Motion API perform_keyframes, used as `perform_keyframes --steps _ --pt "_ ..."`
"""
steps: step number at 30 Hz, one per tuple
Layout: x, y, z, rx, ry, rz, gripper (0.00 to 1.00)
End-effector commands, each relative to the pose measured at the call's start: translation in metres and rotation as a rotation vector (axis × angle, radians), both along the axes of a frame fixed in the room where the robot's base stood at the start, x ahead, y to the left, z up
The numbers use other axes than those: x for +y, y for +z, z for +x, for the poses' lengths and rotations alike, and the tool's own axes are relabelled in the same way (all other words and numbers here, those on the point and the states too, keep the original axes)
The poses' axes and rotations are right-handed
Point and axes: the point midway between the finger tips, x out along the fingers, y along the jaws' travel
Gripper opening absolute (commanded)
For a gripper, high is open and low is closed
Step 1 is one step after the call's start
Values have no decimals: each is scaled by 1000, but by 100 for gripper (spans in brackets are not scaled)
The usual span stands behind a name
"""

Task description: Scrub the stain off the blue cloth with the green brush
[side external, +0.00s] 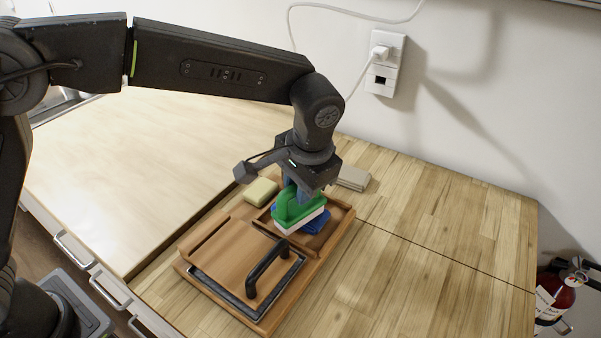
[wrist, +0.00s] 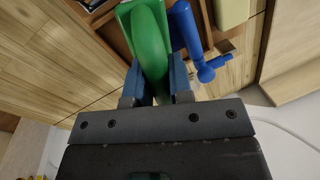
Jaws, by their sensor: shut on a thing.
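My gripper (side external: 299,186) is shut on the green brush (side external: 294,206), with its white bristles facing down. The brush is over a compartment of the wooden tray (side external: 325,247). The blue cloth (side external: 318,222) lies in that compartment, beside and partly under the brush; I cannot tell whether the bristles touch it. In the wrist view the green brush (wrist: 150,45) sits between my fingers (wrist: 155,88). A blue shape (wrist: 187,32) with a knobbed end shows to its right; I cannot tell if it is the cloth. No stain is visible.
A pale yellow sponge-like block (side external: 261,191) lies by the tray's back left edge. A grey-beige folded item (side external: 353,178) lies behind the tray. A black handle (side external: 266,266) rises from the tray's front. The wooden counter at right (side external: 440,225) is clear.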

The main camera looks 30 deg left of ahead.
Motion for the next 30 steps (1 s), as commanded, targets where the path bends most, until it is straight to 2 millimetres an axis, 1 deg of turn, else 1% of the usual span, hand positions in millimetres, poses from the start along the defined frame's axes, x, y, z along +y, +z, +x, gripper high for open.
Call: perform_keyframes --steps 1,2,3,23,24,30 --pt "0 -9 0 4 0 2 1" --pt "0 -14 0 3 0 2 1" --pt "0 -13 5 -1 1 0 0" --pt "0 -15 65 0 1 0 0" --pt "0 -14 65 0 0 0 0" --pt "0 -14 44 0 -2 0 0"
